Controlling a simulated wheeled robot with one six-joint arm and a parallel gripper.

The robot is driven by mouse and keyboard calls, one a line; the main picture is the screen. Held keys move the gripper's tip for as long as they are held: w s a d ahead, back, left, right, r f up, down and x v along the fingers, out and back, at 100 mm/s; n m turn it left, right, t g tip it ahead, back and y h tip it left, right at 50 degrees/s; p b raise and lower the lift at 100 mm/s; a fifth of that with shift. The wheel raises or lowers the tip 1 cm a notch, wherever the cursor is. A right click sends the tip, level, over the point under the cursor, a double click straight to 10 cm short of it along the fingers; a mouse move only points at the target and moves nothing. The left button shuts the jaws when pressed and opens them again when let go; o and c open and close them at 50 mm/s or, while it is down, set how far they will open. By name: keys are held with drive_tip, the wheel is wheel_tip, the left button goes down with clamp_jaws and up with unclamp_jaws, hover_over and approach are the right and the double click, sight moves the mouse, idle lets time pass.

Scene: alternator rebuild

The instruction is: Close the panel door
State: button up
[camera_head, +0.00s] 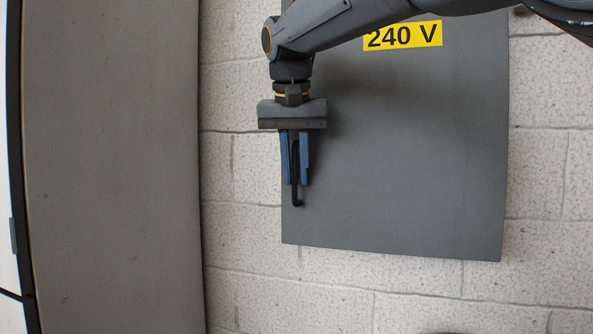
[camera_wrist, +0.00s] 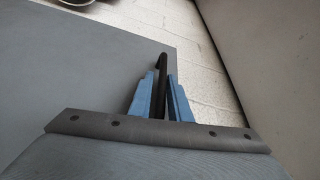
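The panel door (camera_head: 410,170) is a flat grey sheet in front of the block wall, with a yellow "240 V" label (camera_head: 403,36) near its top. It also fills the left of the wrist view (camera_wrist: 90,65). A thin black handle (camera_head: 298,200) runs upright by the door's left edge; it shows in the wrist view (camera_wrist: 162,64) too. My gripper (camera_head: 296,180) points down, with its two blue fingers closed in on either side of the handle. The fingers (camera_wrist: 161,95) hide part of it. I cannot tell how far the door stands off the wall.
A large grey-brown upright surface (camera_head: 110,170) stands left of the door, with a strip of pale block wall (camera_head: 240,220) between them. The wall is bare below the door. A round metal object (camera_wrist: 75,3) shows at the wrist view's top edge.

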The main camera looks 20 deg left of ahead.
idle(0.3)
drive_tip(key=shift+s+r, duration=0.15)
drive_tip(key=shift+r, duration=0.1)
drive_tip(key=b+v, duration=0.2)
drive_tip(key=v, duration=0.5)
drive_tip(key=shift+r, duration=0.1)
